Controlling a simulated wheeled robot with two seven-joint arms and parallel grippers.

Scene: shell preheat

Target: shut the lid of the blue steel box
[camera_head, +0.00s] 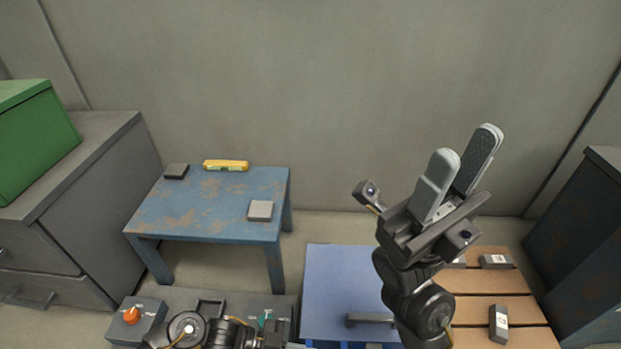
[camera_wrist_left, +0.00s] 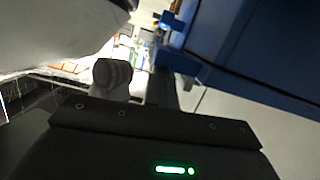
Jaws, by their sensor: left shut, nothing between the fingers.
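The blue steel box shows at the bottom centre of the head view as a flat light-blue panel (camera_head: 335,280), which looks like its lid, with a dark bar handle (camera_head: 368,319) near its lower edge. The lid's angle is hard to tell, and my right arm covers its right side. Darker blue metal (camera_wrist_left: 250,50) fills the upper right of the left wrist view, close to my left gripper (camera_wrist_left: 112,75), which is shut and empty. My left arm lies at the bottom of the head view. My right gripper (camera_head: 466,150) is raised, open and empty, pointing up.
A worn blue table (camera_head: 205,210) holds a yellow level (camera_head: 226,165) and small grey blocks. A grey console with an orange knob (camera_head: 131,315) is at lower left. A wooden slatted surface (camera_head: 485,280) lies right of the box. Grey cabinets stand at both sides.

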